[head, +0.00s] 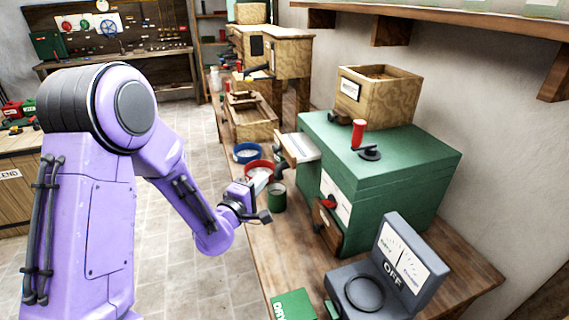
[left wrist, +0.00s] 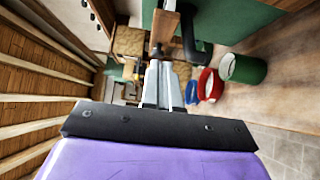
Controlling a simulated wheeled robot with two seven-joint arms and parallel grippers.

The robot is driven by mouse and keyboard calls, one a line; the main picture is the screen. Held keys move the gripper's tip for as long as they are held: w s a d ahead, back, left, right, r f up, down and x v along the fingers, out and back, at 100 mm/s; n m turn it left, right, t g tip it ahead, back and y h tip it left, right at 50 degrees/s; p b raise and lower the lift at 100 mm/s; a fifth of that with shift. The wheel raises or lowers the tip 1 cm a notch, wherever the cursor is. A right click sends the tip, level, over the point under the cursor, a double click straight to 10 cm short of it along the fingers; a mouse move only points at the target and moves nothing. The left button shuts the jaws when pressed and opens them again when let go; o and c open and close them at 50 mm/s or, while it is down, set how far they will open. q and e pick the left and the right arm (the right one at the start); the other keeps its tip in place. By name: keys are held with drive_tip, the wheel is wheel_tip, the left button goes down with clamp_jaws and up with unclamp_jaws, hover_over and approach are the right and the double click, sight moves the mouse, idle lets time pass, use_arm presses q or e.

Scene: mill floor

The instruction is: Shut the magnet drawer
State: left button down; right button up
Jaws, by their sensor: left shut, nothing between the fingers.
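The green cabinet (head: 385,160) stands on the wooden bench. An upper drawer (head: 297,148) with a wooden front sticks out from its left side. A lower wooden-fronted drawer (head: 326,228) also stands out a little, with something red at its top. I cannot read which one is the magnet drawer. My left gripper (head: 263,177) is shut and empty, left of the upper drawer and apart from the lower one. In the left wrist view its fingers (left wrist: 163,72) point toward a wooden drawer front (left wrist: 165,27); contact cannot be told. My right gripper is out of view.
A green cup (head: 277,197), a red ring-like bowl (head: 259,170) and a blue one (head: 247,153) stand close by my gripper. A wooden box (head: 378,92) and a red-handled tool (head: 359,135) sit on the cabinet. A grey meter (head: 398,262) stands at the front.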

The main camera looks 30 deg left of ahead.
use_arm(q)
drive_tip(key=w+p, duration=0.1)
drive_tip(key=w, duration=0.1)
drive_tip(key=w+d+p, duration=0.1)
drive_tip(key=w, duration=0.2)
drive_tip(key=w+d+p, duration=0.1)
drive_tip(key=w, duration=0.2)
drive_tip(key=shift+w, duration=0.25)
drive_tip(key=shift+w+d, duration=0.15)
drive_tip(key=shift+w, duration=0.05)
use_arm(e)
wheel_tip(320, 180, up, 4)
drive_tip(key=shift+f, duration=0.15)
use_arm(q)
drive_tip(key=shift+f, duration=0.1)
